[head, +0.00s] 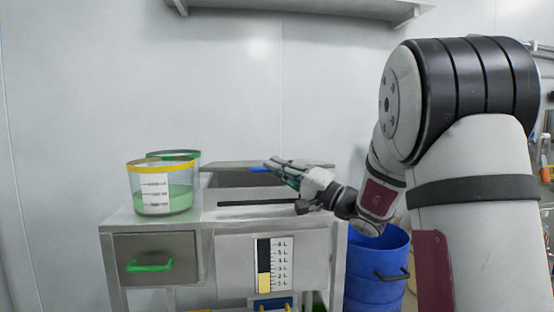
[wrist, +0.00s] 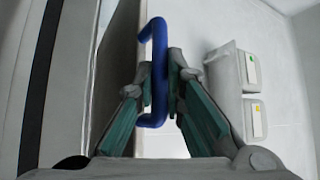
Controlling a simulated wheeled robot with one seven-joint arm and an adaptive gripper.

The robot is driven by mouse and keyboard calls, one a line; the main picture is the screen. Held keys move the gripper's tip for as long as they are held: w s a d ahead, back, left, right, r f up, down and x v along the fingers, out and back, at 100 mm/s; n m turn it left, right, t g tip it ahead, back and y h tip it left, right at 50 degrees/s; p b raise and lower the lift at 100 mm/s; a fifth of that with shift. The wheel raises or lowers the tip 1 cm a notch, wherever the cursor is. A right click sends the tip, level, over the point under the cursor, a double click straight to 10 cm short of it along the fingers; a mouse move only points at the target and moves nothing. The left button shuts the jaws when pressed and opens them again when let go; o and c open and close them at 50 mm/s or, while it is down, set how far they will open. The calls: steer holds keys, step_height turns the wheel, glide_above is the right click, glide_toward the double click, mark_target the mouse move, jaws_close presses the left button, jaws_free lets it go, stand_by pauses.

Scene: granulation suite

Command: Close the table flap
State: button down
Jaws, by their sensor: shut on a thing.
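The table flap (head: 228,180) is a grey panel at the back of the metal table (head: 160,225). It appears raised above the tabletop; its exact angle is hard to tell. Its blue handle (head: 260,169) shows just left of my gripper (head: 271,166), which reaches in from the right. In the wrist view the blue handle (wrist: 158,70) stands between the two fingers of my gripper (wrist: 160,85), which are shut on its bar. The panel edge shows left of the handle there. My gripper and wrist hide the flap's right part in the head view.
Two clear buckets with green contents, one yellow-rimmed (head: 160,190) and one green-rimmed (head: 190,157), stand at the table's left. A dark strip (head: 257,203) lies across the top. Blue bins (head: 372,290) stand right.

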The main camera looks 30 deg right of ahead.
stand_by(0.3)
steer(key=c, duration=1.9)
jaws_free()
steer(key=shift+s+f, duration=0.1)
steer(key=v, duration=1.2)
